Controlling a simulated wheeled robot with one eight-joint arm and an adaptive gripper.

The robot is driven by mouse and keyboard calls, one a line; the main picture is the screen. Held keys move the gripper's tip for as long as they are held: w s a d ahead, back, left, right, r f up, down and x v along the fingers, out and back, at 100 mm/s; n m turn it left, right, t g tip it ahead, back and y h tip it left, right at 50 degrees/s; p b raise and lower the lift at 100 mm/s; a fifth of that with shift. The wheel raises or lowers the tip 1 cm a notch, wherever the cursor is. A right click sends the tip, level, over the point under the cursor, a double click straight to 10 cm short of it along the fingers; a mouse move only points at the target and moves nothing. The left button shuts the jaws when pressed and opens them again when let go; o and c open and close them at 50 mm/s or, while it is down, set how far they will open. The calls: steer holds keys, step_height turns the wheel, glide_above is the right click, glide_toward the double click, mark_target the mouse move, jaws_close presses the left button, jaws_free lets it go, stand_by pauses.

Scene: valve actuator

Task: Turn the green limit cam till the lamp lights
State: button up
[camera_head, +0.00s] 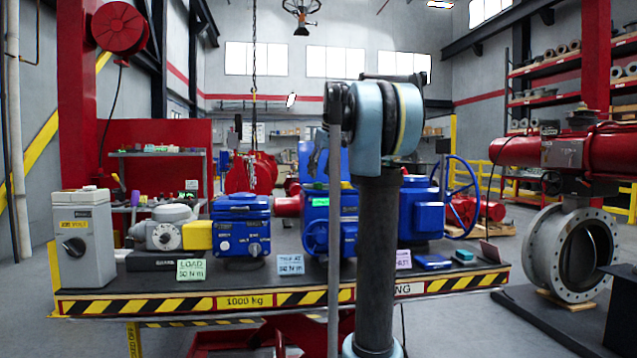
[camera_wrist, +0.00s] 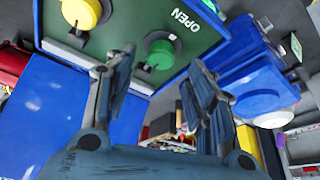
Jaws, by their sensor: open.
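In the wrist view, the green limit cam (camera_wrist: 160,52) is a round green knob on the dark green panel inside a blue housing. The green cam appears between the fingertips in the picture; I cannot tell the gap in depth. In the head view, the blue actuator (camera_head: 318,215) is partly hidden by my arm.
The bench (camera_head: 150,285) has a striped front edge and carries a grey box (camera_head: 82,235), another blue actuator (camera_head: 240,228), a blue handwheel (camera_head: 463,195) and small cards. In the wrist view, a blue body with a white round part (camera_wrist: 270,115) stands right of the fingers.

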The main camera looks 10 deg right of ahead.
steer(key=v, duration=0.7)
steer(key=shift+r, duration=0.2)
steer(key=shift+s, duration=0.1)
steer(key=s+f+m, duration=0.1)
steer(key=s+f, duration=1.2)
steer(key=f, duration=0.4)
steer(key=s+a+f+m+g+h, duration=0.1)
steer(key=s+f+m, duration=0.1)
steer(key=s+f, duration=1.1)
steer(key=s+a+f+m, duration=0.1)
steer(key=s+f, duration=1.2)
steer(key=f, duration=0.8)
steer(key=shift+s+g+h, duration=0.25)
steer(key=shift+g+h, duration=0.05)
steer(key=shift+g, duration=0.1)
steer(key=shift+w, duration=0.2)
steer(key=shift+w+f, duration=0.15)
steer(key=shift+w, duration=0.15)
steer(key=c, duration=0.4)
steer(key=shift+d, duration=0.2)
